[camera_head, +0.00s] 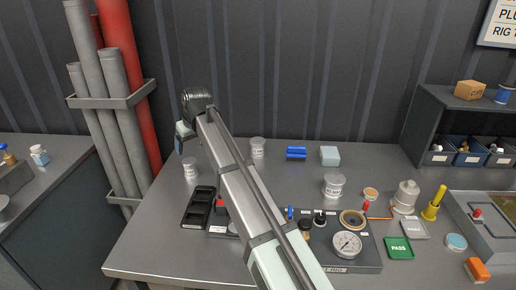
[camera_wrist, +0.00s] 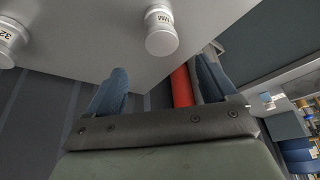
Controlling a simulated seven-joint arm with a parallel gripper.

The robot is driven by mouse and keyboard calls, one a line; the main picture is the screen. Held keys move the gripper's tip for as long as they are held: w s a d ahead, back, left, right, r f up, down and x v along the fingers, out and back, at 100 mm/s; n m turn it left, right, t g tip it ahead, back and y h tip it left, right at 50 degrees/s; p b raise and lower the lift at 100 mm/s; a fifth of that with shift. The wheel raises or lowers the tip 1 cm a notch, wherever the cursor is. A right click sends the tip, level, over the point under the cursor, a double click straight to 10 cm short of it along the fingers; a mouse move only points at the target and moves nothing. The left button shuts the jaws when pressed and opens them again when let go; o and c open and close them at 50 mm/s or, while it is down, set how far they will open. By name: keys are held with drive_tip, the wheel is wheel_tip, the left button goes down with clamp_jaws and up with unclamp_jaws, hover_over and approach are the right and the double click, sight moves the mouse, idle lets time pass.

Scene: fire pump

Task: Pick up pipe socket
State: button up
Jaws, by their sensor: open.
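Three white cylindrical pieces with printed labels, which look like pipe sockets, stand on the bench: a left one (camera_head: 190,167), a back one (camera_head: 257,147) and a larger one (camera_head: 333,185) near the middle. Which one is meant I cannot tell. The wrist view shows one white labelled socket (camera_wrist: 162,32) beyond my fingertips, with "MM" readable, and another marked "32" (camera_wrist: 8,42) at the left edge. My gripper (camera_wrist: 162,80) is open, its two blue fingers apart with nothing between them. In the head view my gripper (camera_head: 181,138) is above the bench's left side, partly hidden by my wrist.
A black tray (camera_head: 199,207) and a panel with a gauge (camera_head: 346,244) lie in front. Blue blocks (camera_head: 296,153) and a pale block (camera_head: 329,156) sit at the back. Grey and red pipes (camera_head: 122,60) rise at the left. My arm crosses the bench middle.

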drive_tip(key=shift+o, duration=1.3)
drive_tip(key=m+h, duration=0.1)
drive_tip(key=m, duration=0.2)
approach(258, 141)
drive_tip(key=shift+t, duration=0.3)
drive_tip(key=x, duration=0.6)
drive_tip(key=shift+d+f, duration=0.2)
drive_tip(key=shift+f, duration=0.1)
drive_tip(key=shift+a+x, duration=0.1)
drive_tip(key=shift+x, duration=1.3)
drive_tip(key=shift+a+x, duration=0.15)
drive_tip(key=shift+x, duration=1.25)
drive_tip(key=shift+s, duration=0.1)
